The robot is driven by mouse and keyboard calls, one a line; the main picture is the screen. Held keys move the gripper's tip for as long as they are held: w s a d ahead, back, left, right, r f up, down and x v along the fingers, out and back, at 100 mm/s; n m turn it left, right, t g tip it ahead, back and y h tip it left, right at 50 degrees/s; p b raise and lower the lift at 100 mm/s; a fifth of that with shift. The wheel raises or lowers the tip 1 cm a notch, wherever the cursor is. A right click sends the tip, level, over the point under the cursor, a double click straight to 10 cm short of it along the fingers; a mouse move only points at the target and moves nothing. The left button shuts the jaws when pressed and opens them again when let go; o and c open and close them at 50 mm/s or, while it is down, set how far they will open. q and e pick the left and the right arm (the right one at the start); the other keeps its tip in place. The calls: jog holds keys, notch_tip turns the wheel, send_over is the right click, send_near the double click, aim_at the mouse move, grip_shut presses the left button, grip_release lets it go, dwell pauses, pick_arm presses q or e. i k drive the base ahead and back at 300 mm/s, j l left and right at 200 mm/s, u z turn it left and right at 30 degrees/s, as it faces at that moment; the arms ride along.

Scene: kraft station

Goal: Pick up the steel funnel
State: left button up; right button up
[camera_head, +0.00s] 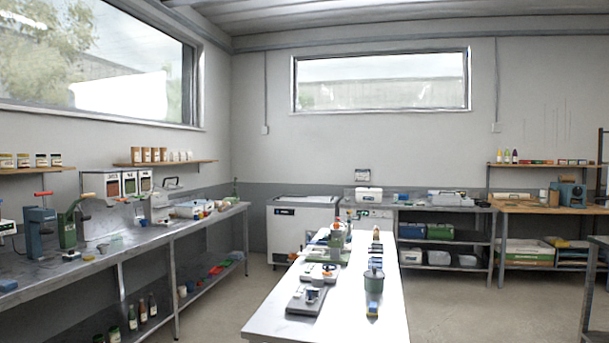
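I cannot pick out the steel funnel for certain among the small, distant items. A long white table (350,312) stands in the middle of the room with many small things on it. A grey-green pot (373,282) stands on its right side. A grey board (305,302) with small metal-looking pieces on it lies near its front left. Neither of my grippers shows in this view.
A steel bench (120,250) with presses and dispensers runs along the left wall. A white chest cabinet (295,228) and a shelved bench stand at the back. A wooden bench (535,206) is at the right. Floor (460,315) right of the white table is clear.

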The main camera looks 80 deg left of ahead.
aim_at(103, 247)
jog(key=u, duration=3.8)
